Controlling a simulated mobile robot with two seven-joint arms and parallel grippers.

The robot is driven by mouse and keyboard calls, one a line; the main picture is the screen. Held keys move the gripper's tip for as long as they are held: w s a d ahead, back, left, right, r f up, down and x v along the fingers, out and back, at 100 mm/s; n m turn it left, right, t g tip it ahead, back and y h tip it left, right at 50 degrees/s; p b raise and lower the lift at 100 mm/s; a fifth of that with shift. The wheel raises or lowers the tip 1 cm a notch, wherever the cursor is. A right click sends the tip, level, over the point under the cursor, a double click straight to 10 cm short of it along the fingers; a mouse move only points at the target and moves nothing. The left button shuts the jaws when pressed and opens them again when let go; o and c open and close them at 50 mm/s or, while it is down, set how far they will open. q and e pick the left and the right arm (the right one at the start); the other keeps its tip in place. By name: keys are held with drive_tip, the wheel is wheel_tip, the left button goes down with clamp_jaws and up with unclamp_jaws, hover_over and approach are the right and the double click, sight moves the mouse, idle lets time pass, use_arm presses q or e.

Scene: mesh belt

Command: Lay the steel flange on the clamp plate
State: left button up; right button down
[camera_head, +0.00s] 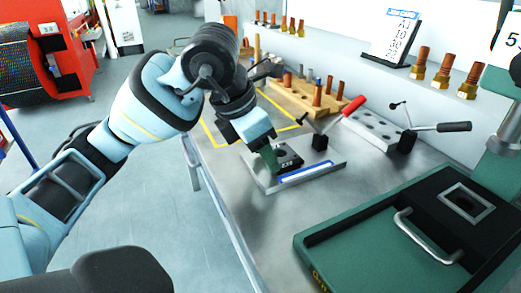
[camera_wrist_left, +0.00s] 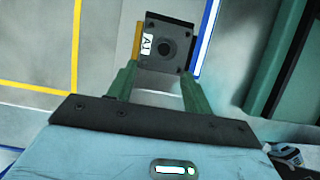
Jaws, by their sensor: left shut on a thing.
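The steel flange is a dark square piece with a round hole and a white label; it shows in the left wrist view (camera_wrist_left: 175,62) and in the head view (camera_head: 290,157). My left gripper (camera_head: 271,157) is shut on it, with green fingers on either side in the left wrist view (camera_wrist_left: 158,75). The clamp plate (camera_head: 322,171) is a grey metal plate with a blue-and-white strip and a red-handled clamp (camera_head: 352,106). The flange is over the plate; I cannot tell whether it touches it. My right gripper is not in view.
A second plate with holes and a black-handled clamp (camera_head: 455,127) lies behind to the right. A wooden rack (camera_head: 290,98) of pegs stands at the back. Bare bench (camera_head: 245,205) lies in front of the clamp plate.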

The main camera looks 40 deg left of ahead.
use_arm(q)
drive_tip(key=shift+f, duration=0.35)
drive_tip(key=shift+s+f+b, duration=0.15)
drive_tip(key=shift+f+b, duration=0.15)
drive_tip(key=shift+f, duration=0.05)
drive_tip(key=o, duration=1.3)
drive_tip(key=shift+f, duration=0.15)
drive_tip(key=shift+s, duration=0.1)
drive_tip(key=shift+r, duration=0.45)
drive_tip(key=p+v, duration=0.3)
drive_tip(key=v, duration=0.9)
drive_tip(key=shift+w+r, duration=0.25)
drive_tip(key=shift+r, duration=0.15)
